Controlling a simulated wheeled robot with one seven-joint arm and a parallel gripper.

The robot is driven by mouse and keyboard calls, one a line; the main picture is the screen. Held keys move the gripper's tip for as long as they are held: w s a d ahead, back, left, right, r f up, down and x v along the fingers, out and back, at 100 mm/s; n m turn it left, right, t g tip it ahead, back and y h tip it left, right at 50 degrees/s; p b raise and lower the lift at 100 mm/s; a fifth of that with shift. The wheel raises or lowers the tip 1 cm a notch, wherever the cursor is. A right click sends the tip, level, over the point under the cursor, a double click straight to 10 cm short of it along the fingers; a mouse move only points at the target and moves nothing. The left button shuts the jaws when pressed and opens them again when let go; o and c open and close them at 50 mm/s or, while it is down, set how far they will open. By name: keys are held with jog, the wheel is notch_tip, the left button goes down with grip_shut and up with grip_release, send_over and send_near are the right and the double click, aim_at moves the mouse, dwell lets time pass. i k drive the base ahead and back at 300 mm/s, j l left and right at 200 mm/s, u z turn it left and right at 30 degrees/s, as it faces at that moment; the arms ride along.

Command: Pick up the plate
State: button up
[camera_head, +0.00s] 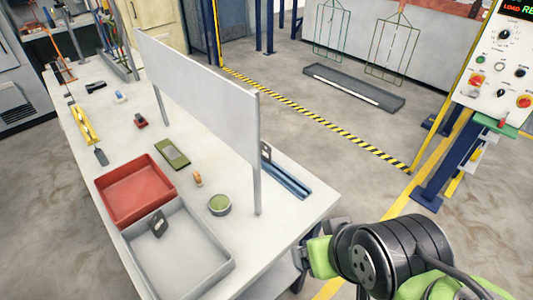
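A small dark grey plate (158,223) with a light mark or hole leans or lies in the grey tray (216,278), near its back left wall. A second small grey plate-like piece (265,151) stands behind the white divider, by the blue rail; I cannot tell whether the task means this one. My arm comes in at the lower right, with its black and lime green end. My gripper (303,256) is off the table's right edge, well apart from both plates. Its fingertips are not clear, so I cannot tell whether it is open.
A white divider (195,90) on posts stands along the table. A red tray (136,190), a green round tub (219,204), a green pad (173,153) and small tools lie on the near side. A control panel (503,70) stands at right. Open floor lies behind.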

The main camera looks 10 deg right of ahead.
aim_at(265, 154)
jog(key=i+l+u, duration=0.1)
jog(key=u, duration=0.3)
jog(key=i+l+u, duration=0.1)
jog(key=u, duration=0.3)
jog(key=i+l+u, duration=0.1)
jog(key=u, duration=0.3)
jog(key=l+u, duration=0.2)
jog(key=u, duration=0.2)
